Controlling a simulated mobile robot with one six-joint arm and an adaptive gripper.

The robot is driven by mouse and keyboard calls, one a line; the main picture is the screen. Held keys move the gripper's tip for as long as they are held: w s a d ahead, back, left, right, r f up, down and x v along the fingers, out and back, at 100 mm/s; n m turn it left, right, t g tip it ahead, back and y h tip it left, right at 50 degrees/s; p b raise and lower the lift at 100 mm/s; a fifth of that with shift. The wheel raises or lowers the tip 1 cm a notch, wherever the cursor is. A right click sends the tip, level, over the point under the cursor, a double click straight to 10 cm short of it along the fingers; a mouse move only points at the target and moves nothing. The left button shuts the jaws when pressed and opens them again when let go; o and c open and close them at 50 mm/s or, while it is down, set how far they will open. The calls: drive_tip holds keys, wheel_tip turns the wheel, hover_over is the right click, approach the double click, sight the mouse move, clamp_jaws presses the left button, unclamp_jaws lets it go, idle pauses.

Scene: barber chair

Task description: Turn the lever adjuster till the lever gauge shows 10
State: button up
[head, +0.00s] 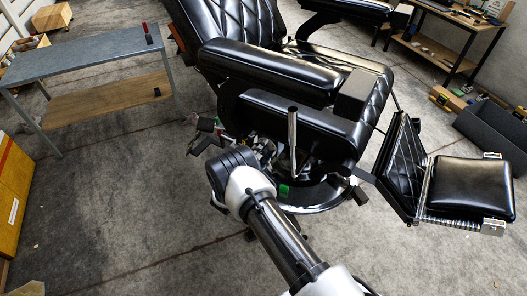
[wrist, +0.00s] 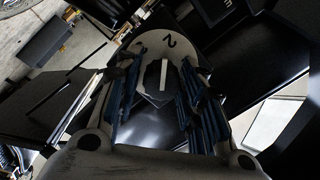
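The black barber chair (head: 270,75) fills the middle of the head view. A pale upright lever (head: 292,128) stands at its near side. The wrist view shows a dark knob (wrist: 152,82) with a white line, set before a pale rounded plate (wrist: 134,42) marked 2; I take these for the lever adjuster and its gauge, but cannot be sure. My gripper (wrist: 160,65) has its two blue-dark fingers apart, one on each side of the knob. I cannot tell whether they touch it. The other gauge marks are hidden. In the head view my arm hides much of the chair's low side.
A grey side table (head: 85,52) with a wooden shelf stands at the left. A padded footrest (head: 470,188) juts out at the right. A workbench (head: 440,45) is at the back right. A yellow cabinet (head: 14,195) is at the left edge. The front floor is clear.

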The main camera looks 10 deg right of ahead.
drive_tip(key=shift+o, duration=1)
drive_tip(key=shift+s+a, duration=0.15)
drive_tip(key=shift+a, duration=0.1)
drive_tip(key=v, duration=1.1)
drive_tip(key=shift+s, duration=0.2)
drive_tip(key=shift+a, duration=0.1)
